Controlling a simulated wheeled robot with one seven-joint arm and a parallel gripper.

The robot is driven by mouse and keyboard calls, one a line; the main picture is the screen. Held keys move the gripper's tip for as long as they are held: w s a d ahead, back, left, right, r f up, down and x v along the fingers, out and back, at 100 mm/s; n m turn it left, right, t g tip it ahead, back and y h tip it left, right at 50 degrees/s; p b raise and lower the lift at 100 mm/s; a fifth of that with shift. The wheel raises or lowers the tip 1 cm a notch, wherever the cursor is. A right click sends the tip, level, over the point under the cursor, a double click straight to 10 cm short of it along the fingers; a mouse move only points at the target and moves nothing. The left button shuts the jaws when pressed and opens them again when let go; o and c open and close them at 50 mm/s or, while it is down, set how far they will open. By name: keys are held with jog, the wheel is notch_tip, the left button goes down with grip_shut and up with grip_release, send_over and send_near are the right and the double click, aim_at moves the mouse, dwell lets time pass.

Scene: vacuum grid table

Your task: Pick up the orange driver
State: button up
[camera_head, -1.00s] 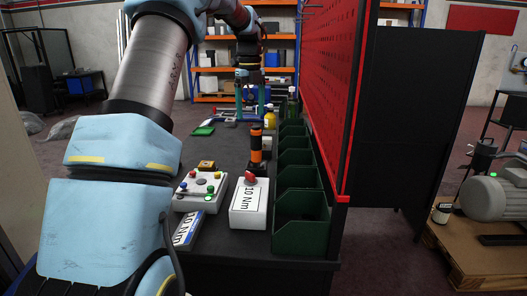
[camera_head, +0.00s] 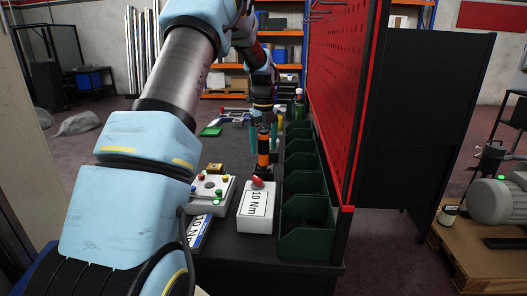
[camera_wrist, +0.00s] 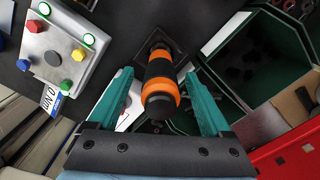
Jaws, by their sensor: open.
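The orange driver (camera_head: 263,152), black with orange bands, stands upright on the dark table beside the green bins. In the wrist view the driver (camera_wrist: 160,88) is seen almost end-on, between the two teal fingers. My gripper (camera_head: 262,131) is above the driver, with its fingers pointing down around its upper end. In the wrist view my gripper (camera_wrist: 158,82) is open, with a gap visible between each finger and the driver. The driver's lower end sits at a dark square base (camera_wrist: 158,45).
Green bins (camera_head: 305,215) line the right side below a red pegboard (camera_head: 335,90). A white 10 Nm box (camera_head: 257,208) with a red knob stands in front of the driver. A button panel (camera_head: 211,190) is to its left. A green item (camera_head: 210,131) lies farther back.

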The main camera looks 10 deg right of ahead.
jog(key=shift+f, duration=0.15)
grip_shut()
dwell(0.6)
